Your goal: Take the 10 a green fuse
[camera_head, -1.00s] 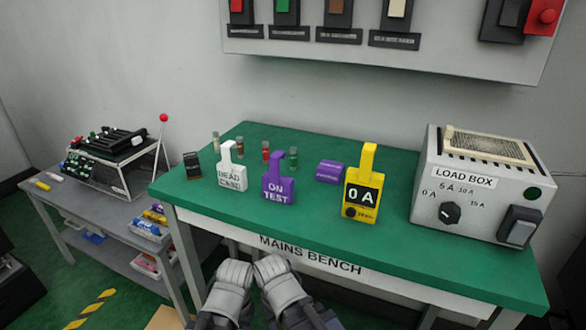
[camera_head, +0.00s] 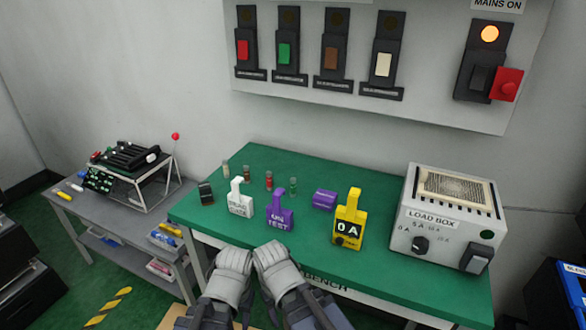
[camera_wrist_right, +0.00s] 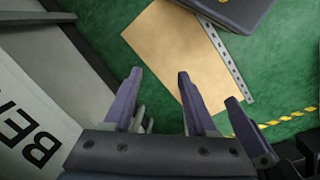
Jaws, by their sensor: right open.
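A small green fuse (camera_head: 293,186) stands upright on the green bench (camera_head: 380,290), behind the purple ON TEST tag. A red fuse (camera_head: 269,181) and two brownish fuses stand to its left. My left gripper (camera_head: 233,262) and right gripper (camera_head: 271,256) are side by side at the bench's front edge, well short of the fuses. Their fingers are hidden in the head view. In the right wrist view, the right gripper (camera_wrist_right: 159,78) is open with nothing between its purple fingers. Another purple finger-like part shows to its right.
A white tag (camera_head: 240,203), purple ON TEST tag (camera_head: 279,216), purple block (camera_head: 324,199) and yellow 0 A meter (camera_head: 348,225) are on the bench. A load box (camera_head: 450,222) stands right. The wall panel (camera_head: 430,100) has coloured holders, one with a green piece (camera_head: 284,54), and an orange lamp.

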